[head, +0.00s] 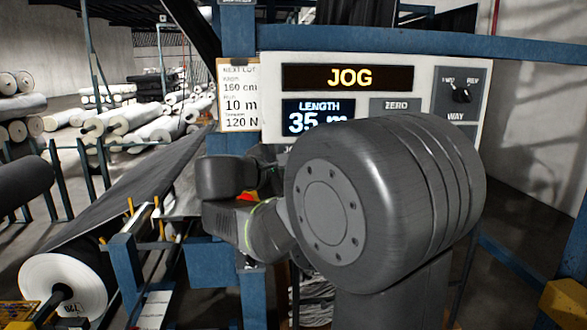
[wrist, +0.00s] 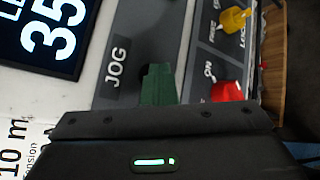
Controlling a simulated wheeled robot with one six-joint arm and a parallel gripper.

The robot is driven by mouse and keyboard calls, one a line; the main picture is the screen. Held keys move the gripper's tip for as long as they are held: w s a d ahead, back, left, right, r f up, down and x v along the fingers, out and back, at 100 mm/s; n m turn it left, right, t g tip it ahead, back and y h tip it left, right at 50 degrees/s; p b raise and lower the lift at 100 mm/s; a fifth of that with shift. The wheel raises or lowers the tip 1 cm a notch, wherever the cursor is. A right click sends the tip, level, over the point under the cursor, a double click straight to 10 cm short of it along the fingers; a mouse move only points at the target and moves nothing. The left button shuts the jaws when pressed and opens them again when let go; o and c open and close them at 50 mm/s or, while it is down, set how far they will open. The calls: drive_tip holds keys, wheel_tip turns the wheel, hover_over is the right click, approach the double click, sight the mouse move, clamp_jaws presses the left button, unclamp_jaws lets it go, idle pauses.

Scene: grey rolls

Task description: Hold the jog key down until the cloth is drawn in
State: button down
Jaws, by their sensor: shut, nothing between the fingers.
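The control panel (head: 467,75) faces me; its upper display (head: 348,77) reads JOG and the length display (head: 318,118) reads 35 m. In the wrist view, a green key (wrist: 159,82) stands beside the JOG label (wrist: 115,62). My gripper (wrist: 160,112) is shut and empty, close against the key and covering its lower part; the exact contact is hidden. In the head view my arm hides the key and the gripper's tips. The dark grey cloth (head: 125,190) runs from the lower left up toward the machine.
A yellow knob (wrist: 235,19) and a red knob (wrist: 227,91) sit on the panel right of the key. A note card (head: 238,95) hangs left of the panel. A large white-ended roll (head: 40,285) lies at lower left; several rolls are stacked behind. Blue frame posts surround the machine.

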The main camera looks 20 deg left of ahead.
idle(0.4)
drive_tip(key=shift+s+d+b, duration=0.3)
drive_tip(key=shift+s+d, duration=0.1)
drive_tip(key=shift+s, duration=0.3)
drive_tip(key=s+d, duration=0.1)
drive_tip(key=s, duration=0.1)
drive_tip(key=s+d+b, duration=0.1)
drive_tip(key=s, duration=0.1)
drive_tip(key=shift+s+d, duration=0.1)
drive_tip(key=shift+d, duration=0.2)
